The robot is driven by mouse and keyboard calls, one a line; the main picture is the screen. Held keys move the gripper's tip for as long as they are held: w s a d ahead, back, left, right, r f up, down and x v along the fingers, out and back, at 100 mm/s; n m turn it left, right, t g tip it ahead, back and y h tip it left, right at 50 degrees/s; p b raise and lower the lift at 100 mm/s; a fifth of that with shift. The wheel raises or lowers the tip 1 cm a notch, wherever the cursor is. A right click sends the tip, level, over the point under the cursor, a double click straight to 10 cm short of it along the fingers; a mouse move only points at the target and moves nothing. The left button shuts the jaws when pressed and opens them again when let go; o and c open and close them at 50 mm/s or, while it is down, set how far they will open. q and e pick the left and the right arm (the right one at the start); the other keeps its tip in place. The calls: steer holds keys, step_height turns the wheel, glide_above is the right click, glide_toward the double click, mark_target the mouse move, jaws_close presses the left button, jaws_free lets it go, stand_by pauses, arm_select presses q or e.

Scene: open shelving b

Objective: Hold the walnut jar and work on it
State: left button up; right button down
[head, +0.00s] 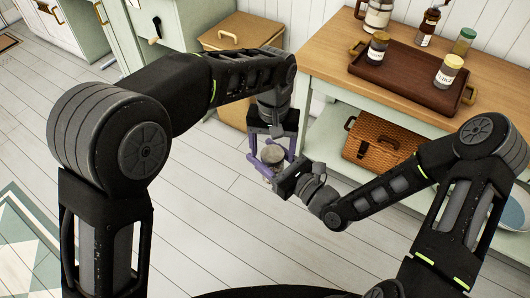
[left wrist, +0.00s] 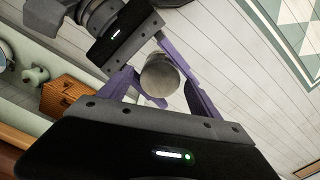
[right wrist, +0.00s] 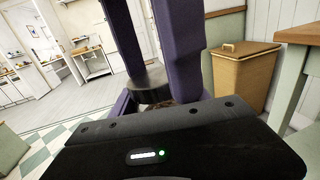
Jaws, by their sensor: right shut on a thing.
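The walnut jar (head: 272,155) is held up in front of me, apart from any surface, with its round grey lid on top. The lid also shows in the left wrist view (left wrist: 160,76) and the right wrist view (right wrist: 149,84), where a little brown shows below it. My right gripper (head: 274,174) is shut on the jar's body from the side, below the lid. My left gripper (head: 270,150) points down from above. Its purple fingers stand open on either side of the lid, with a gap visible in the left wrist view. Most of the jar's body is hidden.
A wooden-topped counter (head: 325,62) stands at the right, with a brown tray (head: 400,85) bearing several jars and bottles. A wicker basket (head: 372,148) sits on its lower shelf. A wooden bin (head: 240,30) stands behind. The plank floor below the jar is clear.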

arm_select(q)
steer(key=c, duration=1.4)
steer(key=o, duration=1.6)
steer(key=shift+r, duration=0.1)
step_height(320, 180, up, 12)
steer(key=shift+w+f, duration=0.1)
